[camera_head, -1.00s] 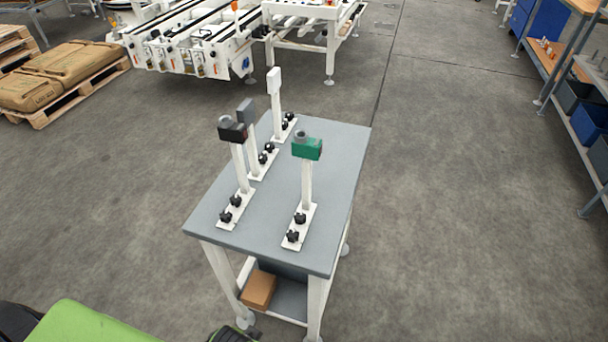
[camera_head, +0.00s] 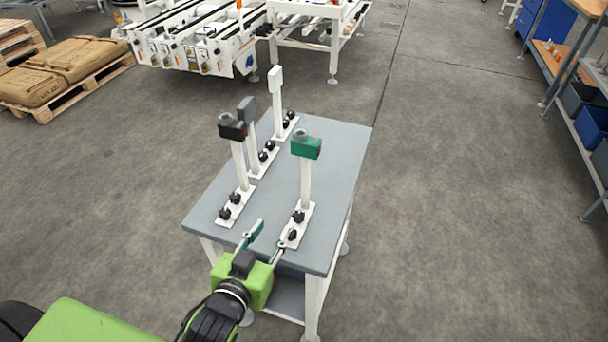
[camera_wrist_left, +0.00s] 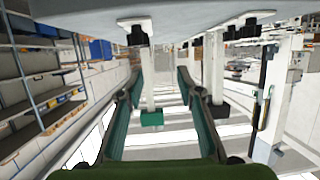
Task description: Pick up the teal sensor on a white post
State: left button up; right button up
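The teal sensor (camera_head: 306,146) sits on top of a white post (camera_head: 305,185), upright on a white base plate with black knobs on a grey table. My left gripper (camera_head: 268,232) is open and empty at the table's near edge, in front of and slightly left of the post's base. In the left wrist view the picture is upside down; the teal sensor (camera_wrist_left: 152,118) and its post appear between the open fingers (camera_wrist_left: 158,85), beyond their tips. My right gripper is not in view.
The table (camera_head: 335,165) also bears a post with a black and red sensor (camera_head: 232,128), one with a grey head (camera_head: 246,108) and one with a white head (camera_head: 275,80), left of and behind the teal one. Floor to the right is clear; shelving (camera_head: 580,110) stands beyond.

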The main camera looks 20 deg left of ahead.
pick_arm(q)
notch_tip(320, 180, up, 6)
jog(key=w+d+t+h, duration=0.1)
jog(key=d+t, duration=0.1)
jog(key=t, duration=0.1)
jog(key=p, duration=0.1)
send_near(304, 170)
jog(key=w, duration=0.4)
jog(key=shift+w+a+f+m+t, duration=0.15)
jog(key=shift+w+f+m+t, duration=0.15)
jog(key=shift+w+f, duration=0.1)
jog(key=shift+w+r+p, duration=0.15)
jog(key=shift+w+p, duration=0.3)
jog(key=shift+w, duration=0.1)
jog(key=w, duration=0.2)
jog(key=w+p, duration=0.1)
jog(key=shift+w+d, duration=0.2)
jog(key=shift+d, duration=0.1)
jog(key=shift+w, duration=0.4)
